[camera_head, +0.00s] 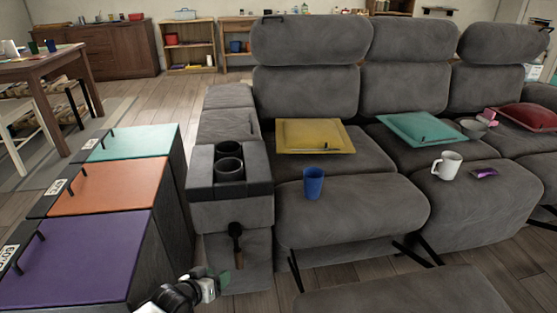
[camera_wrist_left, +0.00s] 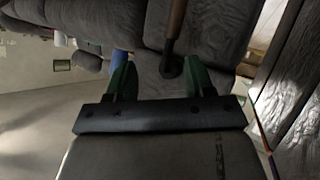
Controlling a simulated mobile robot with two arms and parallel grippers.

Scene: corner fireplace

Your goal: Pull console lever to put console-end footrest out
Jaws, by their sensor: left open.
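The console (camera_head: 205,212) with two cup holders stands at the left end of the grey sofa. On its front is the lever (camera_head: 236,240), with a dark upper end and a brownish lower part. The lever also shows in the left wrist view (camera_wrist_left: 175,22). My left gripper (camera_head: 221,279) is open, low in front of the console and below the lever. In the wrist view its green fingertips (camera_wrist_left: 160,80) lie either side of the lever's dark end; contact cannot be told. A grey footrest panel (camera_head: 405,292) shows before the console-end seat, with dark struts behind it. My right gripper is not in view.
A blue cup (camera_head: 314,183) stands on the console-end seat, with a yellow cushion (camera_head: 312,135) behind. A white mug (camera_head: 447,165) is on the middle seat. Purple (camera_head: 80,262), orange (camera_head: 110,187) and teal (camera_head: 134,142) lidded bins line the left. Floor shows between bins and console.

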